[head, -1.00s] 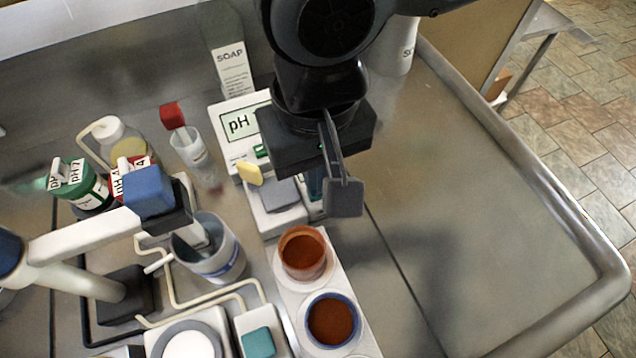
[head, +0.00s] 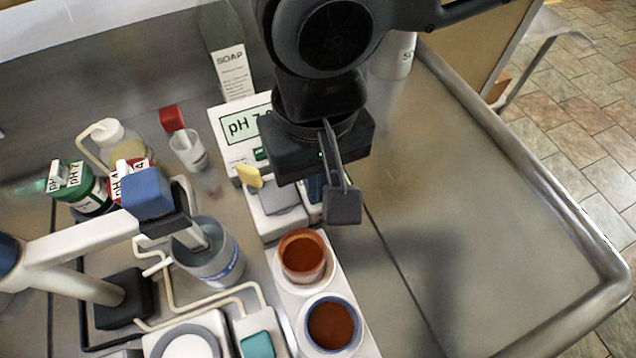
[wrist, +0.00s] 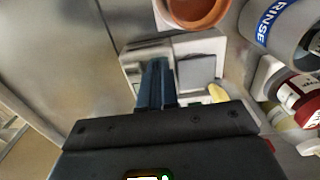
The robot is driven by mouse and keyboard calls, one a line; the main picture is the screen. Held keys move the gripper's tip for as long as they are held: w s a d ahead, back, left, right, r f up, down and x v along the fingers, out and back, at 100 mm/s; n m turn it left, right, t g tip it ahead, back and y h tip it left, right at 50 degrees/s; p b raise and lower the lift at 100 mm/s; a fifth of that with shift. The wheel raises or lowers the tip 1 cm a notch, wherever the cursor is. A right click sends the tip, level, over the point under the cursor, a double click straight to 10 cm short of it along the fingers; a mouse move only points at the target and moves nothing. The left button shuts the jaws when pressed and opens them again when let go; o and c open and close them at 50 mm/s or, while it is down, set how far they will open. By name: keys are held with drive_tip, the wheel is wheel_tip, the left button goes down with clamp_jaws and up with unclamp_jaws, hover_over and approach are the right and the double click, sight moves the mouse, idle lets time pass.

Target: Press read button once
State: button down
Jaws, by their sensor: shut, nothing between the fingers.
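The pH meter (head: 238,162) stands at the back with a screen showing "pH 7" and further digits hidden by my gripper. A small green patch (head: 261,154) shows below its screen. No label reading "read" is legible. A white box with a grey pad (head: 283,200) stands in front of the meter; the pad also shows in the wrist view (wrist: 197,70). My gripper (head: 315,194) is shut and empty, pointing down over the right part of this box. In the wrist view its fingertips (wrist: 157,62) cover part of the box beside the pad; contact cannot be told.
Two cups of brown liquid (head: 303,257) sit in a white holder in front. A rinse beaker (head: 212,255), an electrode arm (head: 90,240) and pH bottles (head: 78,187) stand at left. A yellow tab (head: 249,176) is beside the pad. The right counter (head: 480,220) is clear.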

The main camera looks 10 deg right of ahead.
drive_tip(key=shift+r+p, duration=2.35)
drive_tip(key=shift+r, duration=0.4)
